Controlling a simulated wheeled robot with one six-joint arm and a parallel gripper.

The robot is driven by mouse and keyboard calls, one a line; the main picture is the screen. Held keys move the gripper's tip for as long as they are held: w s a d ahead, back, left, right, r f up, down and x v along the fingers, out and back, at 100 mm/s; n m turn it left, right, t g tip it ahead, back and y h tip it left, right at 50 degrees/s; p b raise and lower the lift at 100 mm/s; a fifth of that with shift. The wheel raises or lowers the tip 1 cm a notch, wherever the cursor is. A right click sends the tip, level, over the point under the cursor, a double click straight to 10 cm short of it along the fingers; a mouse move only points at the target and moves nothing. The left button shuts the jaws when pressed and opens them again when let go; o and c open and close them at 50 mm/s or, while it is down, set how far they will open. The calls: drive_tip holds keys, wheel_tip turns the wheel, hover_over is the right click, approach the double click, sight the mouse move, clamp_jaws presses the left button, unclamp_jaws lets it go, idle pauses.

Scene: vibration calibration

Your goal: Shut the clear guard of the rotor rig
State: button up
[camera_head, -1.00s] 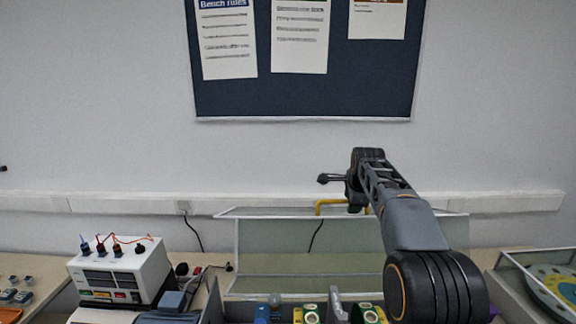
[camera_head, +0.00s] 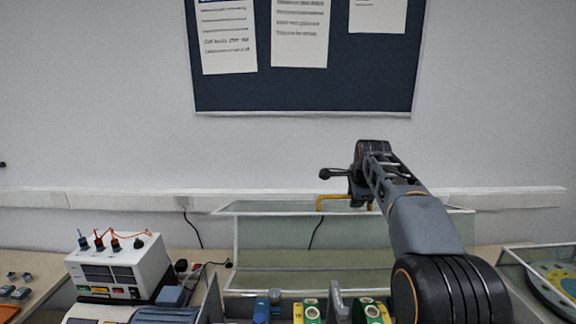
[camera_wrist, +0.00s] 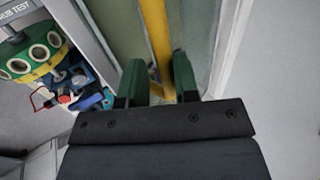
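The clear guard (camera_head: 285,257) of the rotor rig is open, its pale-framed panel raised behind the rig in the head view. Its yellow handle (camera_head: 322,203) is at the top edge, partly hidden by my arm's end. In the wrist view my gripper (camera_wrist: 159,80) is open, green fingers apart, with the yellow handle (camera_wrist: 158,35) running lengthwise between them in the picture. I cannot tell whether a finger touches it. The rig's green-and-yellow rotor (camera_wrist: 35,55) shows at the left of the wrist view.
A white power unit (camera_head: 118,268) with cables stands left of the rig. Another clear-sided case (camera_head: 525,268) with a yellow disc stands at the right. The wall and a dark notice board (camera_head: 300,92) are behind. Small parts (camera_head: 15,290) lie at far left.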

drive_tip(key=shift+s+b, duration=0.5)
drive_tip(key=shift+s, duration=0.5)
drive_tip(key=shift+s+b, duration=0.8)
drive_tip(key=shift+s, duration=0.1)
drive_tip(key=s+f+b, duration=0.1)
drive_tip(key=s+b, duration=0.7)
drive_tip(key=s, duration=0.4)
drive_tip(key=shift+f, duration=0.2)
drive_tip(key=s+f+b, duration=0.4)
drive_tip(key=s+b, duration=0.2)
drive_tip(key=s, duration=0.2)
drive_tip(key=shift+s+b, duration=0.15)
drive_tip(key=shift+b, duration=0.2)
